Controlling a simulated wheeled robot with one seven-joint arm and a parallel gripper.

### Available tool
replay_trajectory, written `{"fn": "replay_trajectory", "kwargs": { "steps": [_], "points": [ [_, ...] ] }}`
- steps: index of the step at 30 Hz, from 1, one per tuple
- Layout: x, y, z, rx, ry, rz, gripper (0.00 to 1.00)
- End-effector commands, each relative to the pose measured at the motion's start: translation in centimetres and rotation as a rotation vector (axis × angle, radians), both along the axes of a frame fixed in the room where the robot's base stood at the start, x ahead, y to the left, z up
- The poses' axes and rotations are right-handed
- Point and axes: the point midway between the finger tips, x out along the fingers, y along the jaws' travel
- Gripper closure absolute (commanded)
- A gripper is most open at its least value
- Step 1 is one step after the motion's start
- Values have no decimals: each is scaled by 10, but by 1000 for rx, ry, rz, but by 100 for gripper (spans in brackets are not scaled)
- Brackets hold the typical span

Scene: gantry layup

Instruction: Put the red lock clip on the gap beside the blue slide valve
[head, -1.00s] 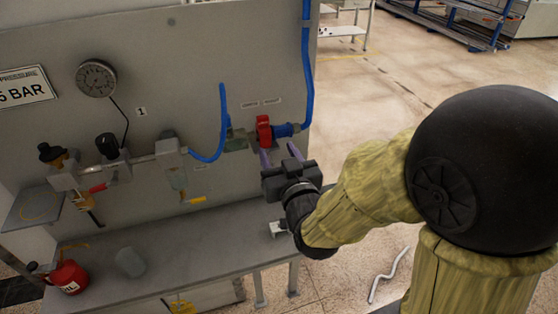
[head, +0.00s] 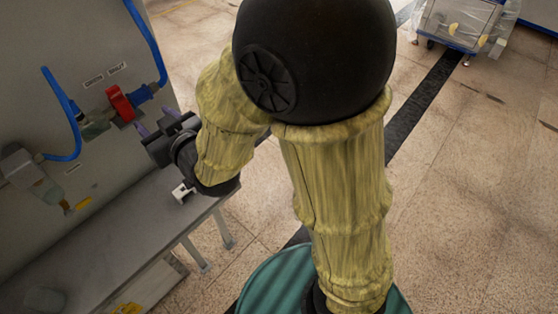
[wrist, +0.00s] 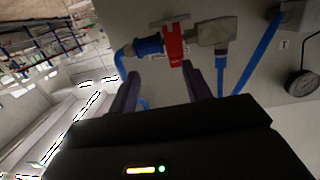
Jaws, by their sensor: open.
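The red lock clip (head: 120,104) stands on the pipe line at the panel, between the blue slide valve (head: 144,93) and a grey-green fitting (head: 95,124). In the wrist view the red clip (wrist: 174,46) sits right beside the blue valve (wrist: 148,45), on the side toward the grey fitting (wrist: 215,34). My gripper (head: 153,121) is open in front of the clip. In the wrist view its two purple fingers (wrist: 161,78) are spread apart, with the clip's near end just beyond and between their tips. The gripper holds nothing. Whether the clip is fully seated cannot be told.
Blue hoses (head: 64,100) run along the panel. A grey bench (head: 110,240) lies below, with a small white bracket (head: 183,192) near its edge. A pressure gauge (wrist: 301,83) shows at the right in the wrist view. Open floor (head: 460,190) lies to the right.

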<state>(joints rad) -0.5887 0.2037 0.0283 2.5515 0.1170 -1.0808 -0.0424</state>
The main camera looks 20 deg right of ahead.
Motion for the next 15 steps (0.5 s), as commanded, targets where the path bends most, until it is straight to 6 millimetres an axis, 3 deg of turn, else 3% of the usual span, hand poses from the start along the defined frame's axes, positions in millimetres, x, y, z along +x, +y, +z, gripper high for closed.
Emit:
{"fn": "replay_trajectory", "kwargs": {
  "steps": [3, 8, 15],
  "points": [
    [10, -35, -23, -69, 137, -65, 51],
    [10, -90, -60, -163, 367, -159, 51],
    [-24, -175, -103, -265, 735, -299, 51]
  ]
}}
